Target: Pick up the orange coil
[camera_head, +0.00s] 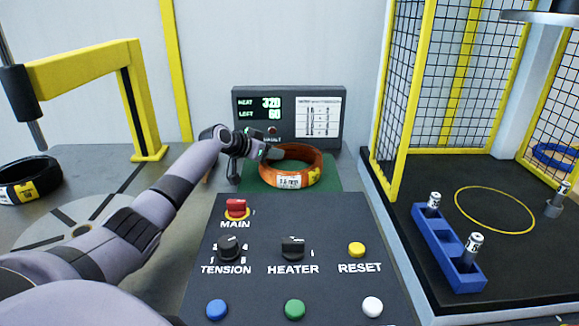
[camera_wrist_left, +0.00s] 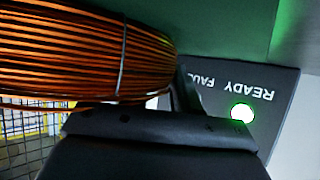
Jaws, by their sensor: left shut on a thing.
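The orange coil (camera_head: 303,172), a ring with a white label on its front, is at the green mat (camera_head: 329,171) behind the control panel. I cannot tell whether it still touches the mat. My left gripper (camera_head: 271,153) reaches in from the left and is shut on the coil's left rear side. In the left wrist view, the coil's wound strands (camera_wrist_left: 75,50) and a thin tie fill the upper left, close against the dark gripper (camera_wrist_left: 165,105). The coil hides part of the fingers. My right gripper is not in view.
The control panel (camera_head: 333,218) with knobs and buttons stands in front of the mat. A display (camera_head: 287,117) stands behind. A black coil (camera_head: 27,181) lies left, near a yellow post (camera_head: 140,100). A yellow mesh cage (camera_head: 455,85) and blue holder (camera_head: 447,250) are right.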

